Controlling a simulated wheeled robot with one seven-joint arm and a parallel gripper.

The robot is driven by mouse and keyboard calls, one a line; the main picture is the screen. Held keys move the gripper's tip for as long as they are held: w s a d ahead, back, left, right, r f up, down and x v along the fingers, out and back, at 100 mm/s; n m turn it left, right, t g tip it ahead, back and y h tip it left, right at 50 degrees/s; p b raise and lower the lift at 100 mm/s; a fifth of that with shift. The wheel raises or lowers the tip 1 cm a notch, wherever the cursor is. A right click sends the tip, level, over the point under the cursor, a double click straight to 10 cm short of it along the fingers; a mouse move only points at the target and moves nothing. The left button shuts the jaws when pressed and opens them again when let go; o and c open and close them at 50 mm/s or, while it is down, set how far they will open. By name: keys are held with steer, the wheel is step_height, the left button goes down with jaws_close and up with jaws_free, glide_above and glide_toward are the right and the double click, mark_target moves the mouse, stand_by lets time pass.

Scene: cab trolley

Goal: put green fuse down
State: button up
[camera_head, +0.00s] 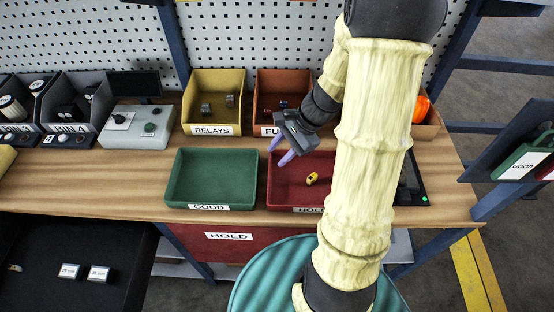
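My gripper (276,158) has two purple fingers, angled down to the left. I cannot make out a green fuse anywhere. The green GOOD tray (174,181) looks empty. The red HOLD tray (276,196) holds a small yellow piece (312,178). My arm covers the HOLD tray's right part. The orange-brown bin (266,90), its label partly hidden and starting "FU", holds small dark, red and blue pieces.
The yellow RELAYS bin (212,84) stands left of the orange-brown bin. A grey box with buttons (137,138) and dark bins are farther left. An orange object (421,108) sits in a bin right of my arm. Bare wooden bench (110,180) lies left of the GOOD tray.

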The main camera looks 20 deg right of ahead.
steer(key=s+a+r+n+h, duration=0.2)
steer(key=s+n+h, duration=0.1)
steer(key=n, duration=0.4)
steer(key=s+a+r+n+t+h, duration=0.1)
steer(key=s+a+r+n+h, duration=0.1)
steer(key=n, duration=0.5)
steer(key=shift+s+r+n+h, duration=0.2)
steer(key=shift+s+n+h, duration=0.2)
steer(key=shift+s+h, duration=0.3)
steer(key=shift+s+d, duration=0.1)
